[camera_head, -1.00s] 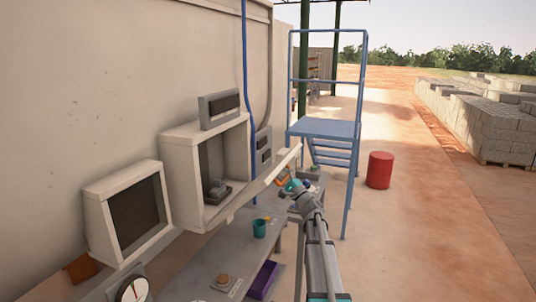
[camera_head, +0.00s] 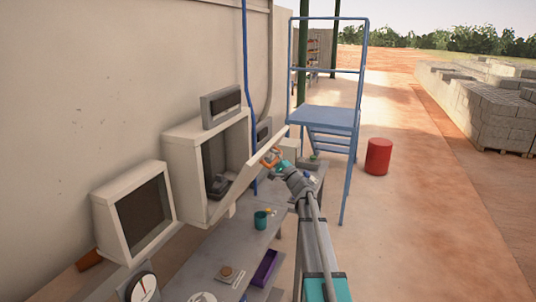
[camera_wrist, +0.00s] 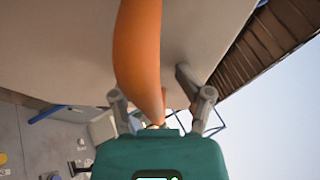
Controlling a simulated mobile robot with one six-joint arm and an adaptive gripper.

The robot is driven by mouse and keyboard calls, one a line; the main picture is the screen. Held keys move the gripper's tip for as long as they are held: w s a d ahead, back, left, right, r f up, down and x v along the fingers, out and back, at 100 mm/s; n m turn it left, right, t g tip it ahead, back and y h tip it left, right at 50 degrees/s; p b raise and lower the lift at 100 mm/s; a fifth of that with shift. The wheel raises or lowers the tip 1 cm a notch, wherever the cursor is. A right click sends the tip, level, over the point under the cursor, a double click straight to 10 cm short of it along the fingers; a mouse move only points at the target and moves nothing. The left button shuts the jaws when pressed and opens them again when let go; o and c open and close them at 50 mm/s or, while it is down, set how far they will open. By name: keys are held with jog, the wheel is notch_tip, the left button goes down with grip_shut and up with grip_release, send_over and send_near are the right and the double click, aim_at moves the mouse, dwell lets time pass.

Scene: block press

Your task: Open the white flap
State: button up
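The white flap (camera_head: 243,187) stands out at a slant from the white box (camera_head: 180,150) on the wall, and part of the dark inside shows behind it. The orange handle (camera_head: 270,155) is near the flap's outer end. In the wrist view the curved orange handle (camera_wrist: 140,45) runs between my spread fingers, with the pale flap (camera_wrist: 70,50) behind it. My gripper (camera_head: 273,160) is at the handle; it also shows in the wrist view (camera_wrist: 160,85). The fingers look open, with gaps on both sides of the handle. Whether one finger touches it is unclear.
Below the flap is a grey bench (camera_head: 240,240) with a teal cup (camera_head: 261,220) and a purple tray (camera_head: 264,268). A second framed box (camera_head: 135,210) is at the left.

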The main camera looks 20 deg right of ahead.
jog(key=shift+a, duration=0.15)
jog(key=shift+d, duration=0.5)
jog(key=s+d+f+b, duration=0.2)
jog(key=s+f+b, duration=0.7)
jog(key=s, duration=0.3)
jog(key=shift+d+f+b, duration=0.25)
jog(key=shift+b, duration=0.05)
dwell(1.8)
dwell(0.4)
